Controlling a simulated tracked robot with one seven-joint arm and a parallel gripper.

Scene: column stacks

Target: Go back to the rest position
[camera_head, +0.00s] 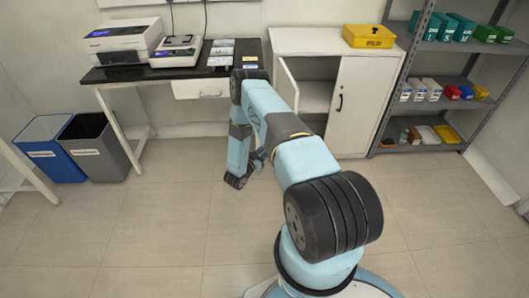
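My arm rises from my base at the bottom right, reaches forward to a bend in front of the bench, then folds down. My gripper (257,157) is a small dark shape at the lower end of the arm, partly hidden behind my own arm links. It is above the floor, in front of the bench and the cabinet. I cannot see its fingers well enough to tell whether they are open or shut. I see no object in it.
A black-topped bench (150,73) carries machines and small boxes. Right of it stands a white cabinet (360,95), its left door (287,85) open, a yellow box (369,37) on top. A stocked shelf (425,150) stands right, bins (97,147) left. The floor (130,230) is clear.

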